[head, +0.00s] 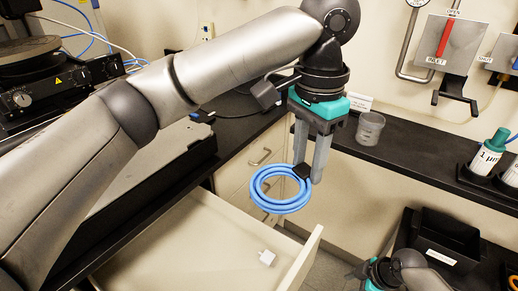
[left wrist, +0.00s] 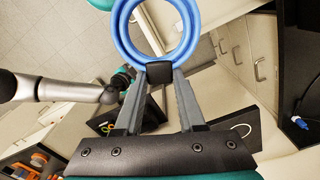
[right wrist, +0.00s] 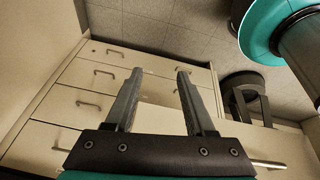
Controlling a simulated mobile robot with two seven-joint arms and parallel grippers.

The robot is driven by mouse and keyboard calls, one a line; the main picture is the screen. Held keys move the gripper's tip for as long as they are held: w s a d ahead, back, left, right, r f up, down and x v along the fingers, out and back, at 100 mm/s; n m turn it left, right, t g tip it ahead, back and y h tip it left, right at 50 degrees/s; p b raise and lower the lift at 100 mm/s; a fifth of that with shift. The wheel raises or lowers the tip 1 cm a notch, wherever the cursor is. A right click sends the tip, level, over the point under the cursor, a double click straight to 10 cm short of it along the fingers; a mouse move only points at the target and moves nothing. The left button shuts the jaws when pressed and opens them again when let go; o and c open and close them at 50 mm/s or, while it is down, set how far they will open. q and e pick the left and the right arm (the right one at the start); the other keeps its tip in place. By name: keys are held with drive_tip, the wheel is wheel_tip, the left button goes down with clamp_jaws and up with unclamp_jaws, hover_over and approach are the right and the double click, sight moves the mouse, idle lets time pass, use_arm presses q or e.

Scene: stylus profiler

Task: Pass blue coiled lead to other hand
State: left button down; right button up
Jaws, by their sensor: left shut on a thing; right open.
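The blue coiled lead (head: 281,189) hangs in the air below my left gripper (head: 304,172), above the open drawer. My left gripper is shut on the black band of the coil. In the left wrist view the coil (left wrist: 124,38) shows beyond the fingertips, with the black band (left wrist: 159,72) between them. My right gripper (right wrist: 156,72) is open and empty in the right wrist view, with cabinet fronts beyond it. The coil is not in the right wrist view. In the head view only part of my right arm shows at the bottom right, well apart from the coil.
A black bin (head: 445,238) is at the lower right. A bottle with a green cap (head: 488,152) stands in a rack at the right.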

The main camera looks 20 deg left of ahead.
wheel_tip(320, 180, up, 14)
drive_tip(key=a+n+g+y, duration=0.1)
drive_tip(key=a+n+g, duration=0.2)
drive_tip(key=n, duration=0.6)
drive_tip(key=s+d+r+n+g+h, duration=0.1)
drive_tip(key=s+d+r+n+g, duration=0.15)
drive_tip(key=s+r+n, duration=0.5)
drive_tip(key=s+d+r+n+g+h, duration=0.1)
drive_tip(key=s+r+n+g, duration=0.3)
drive_tip(key=r, duration=0.6)
wheel_tip(320, 180, up, 19)
drive_tip(key=n+t+h, duration=0.1)
drive_tip(key=n+t, duration=0.9)
drive_tip(key=t, duration=0.3)
hover_over(256, 195)
drive_tip(key=s+d, duration=0.2)
drive_tip(key=s, duration=0.4)
drive_tip(key=x, duration=1.1)
drive_tip(key=shift+w+d+f, duration=0.1)
drive_tip(key=shift+w+f, duration=0.05)
drive_tip(key=shift+f, duration=0.1)
